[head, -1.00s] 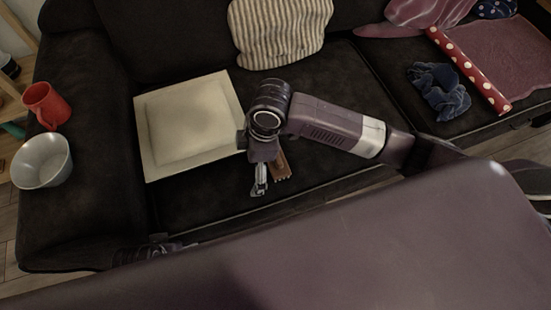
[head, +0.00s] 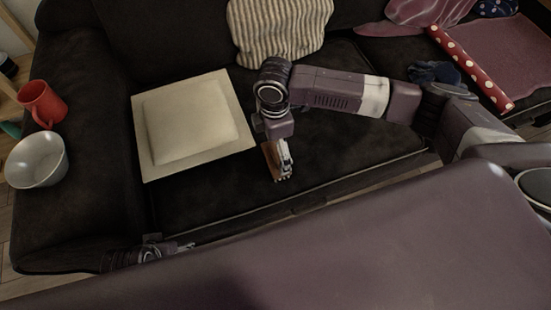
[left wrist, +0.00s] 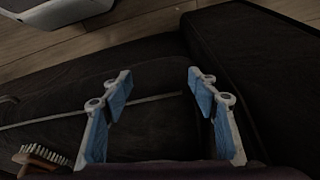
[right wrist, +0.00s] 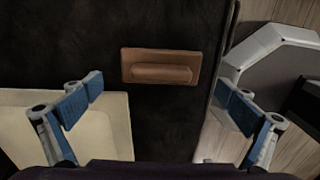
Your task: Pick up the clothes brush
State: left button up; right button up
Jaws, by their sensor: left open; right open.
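The clothes brush (right wrist: 161,67) lies on the dark sofa seat, its brown wooden back and raised grip facing up in the right wrist view. In the head view the brush (head: 270,155) is partly hidden behind my right gripper (head: 285,165), which hangs over it. In the right wrist view my right gripper (right wrist: 161,103) is open, and the brush lies ahead between its fingers, apart from them. My left gripper (left wrist: 158,88) is open and empty over the sofa's front. The brush (left wrist: 42,158) also shows at the lower left of the left wrist view, pale bristles visible.
A cream cushion (head: 190,120) on a square panel lies left of the brush. A red mug (head: 42,103) and a grey bowl (head: 37,160) stand on the left armrest. A striped pillow (head: 279,30) and a dotted red roll (head: 470,68) lie further back.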

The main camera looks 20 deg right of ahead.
aim_at(276, 152)
notch_tip(276, 152, down, 3)
jog(key=shift+d+f+b, duration=0.1)
jog(key=shift+d+b, duration=0.05)
jog(key=shift+b, duration=0.3)
pick_arm(q)
jog(key=shift+w+v, duration=0.2)
jog(key=shift+v, duration=2.4)
pick_arm(e)
jog(key=shift+f, duration=0.4)
